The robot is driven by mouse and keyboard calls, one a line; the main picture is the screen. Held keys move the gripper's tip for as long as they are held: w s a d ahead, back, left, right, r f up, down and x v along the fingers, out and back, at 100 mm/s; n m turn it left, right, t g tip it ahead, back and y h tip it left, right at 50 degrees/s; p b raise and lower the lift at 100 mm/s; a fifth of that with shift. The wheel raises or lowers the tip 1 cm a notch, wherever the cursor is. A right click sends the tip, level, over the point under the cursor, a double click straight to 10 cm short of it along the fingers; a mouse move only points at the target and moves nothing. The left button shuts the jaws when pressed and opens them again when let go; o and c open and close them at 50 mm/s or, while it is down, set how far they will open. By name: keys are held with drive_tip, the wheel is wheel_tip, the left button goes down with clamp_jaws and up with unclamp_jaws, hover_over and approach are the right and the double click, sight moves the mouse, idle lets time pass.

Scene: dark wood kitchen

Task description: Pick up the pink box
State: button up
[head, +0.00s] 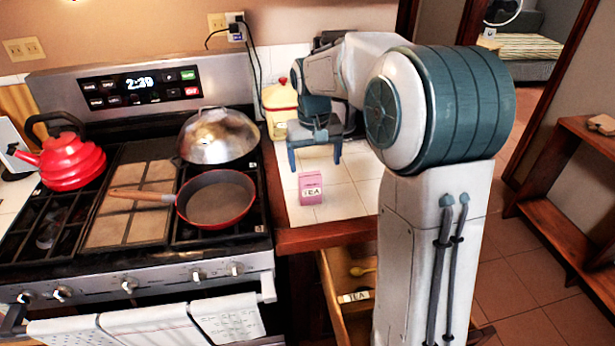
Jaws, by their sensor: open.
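My gripper (315,168) is open above and just behind the box in the picture. Its two fingers point down and are spread apart, with nothing seen between them. The gripper looks apart from the box, though the exact gap in depth is hard to judge. The counter behind my gripper and arm is partly hidden.
A stove stands left with a red pan (218,200), a domed lid (217,136) and a red kettle (66,156). A yellow canister (281,105) stands behind my gripper. Tiles around the box are clear.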

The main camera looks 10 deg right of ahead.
drive_tip(key=p, duration=0.2)
hover_over(310, 175)
drive_tip(key=s, duration=0.1)
drive_tip(key=f, duration=0.2)
drive_tip(key=shift+g+y, duration=0.3)
drive_tip(key=shift+g, duration=0.1)
drive_tip(key=f, duration=0.3)
drive_tip(key=f+p, duration=0.1)
drive_tip(key=f, duration=0.1)
drive_tip(key=w+f+p, duration=0.1)
drive_tip(key=f, duration=0.2)
drive_tip(key=shift+f, duration=0.35)
drive_tip(key=shift+s+f+p, duration=0.15)
drive_tip(key=shift+f+p, duration=1.1)
drive_tip(key=shift+f, duration=1.5)
drive_tip(key=c, duration=1.1)
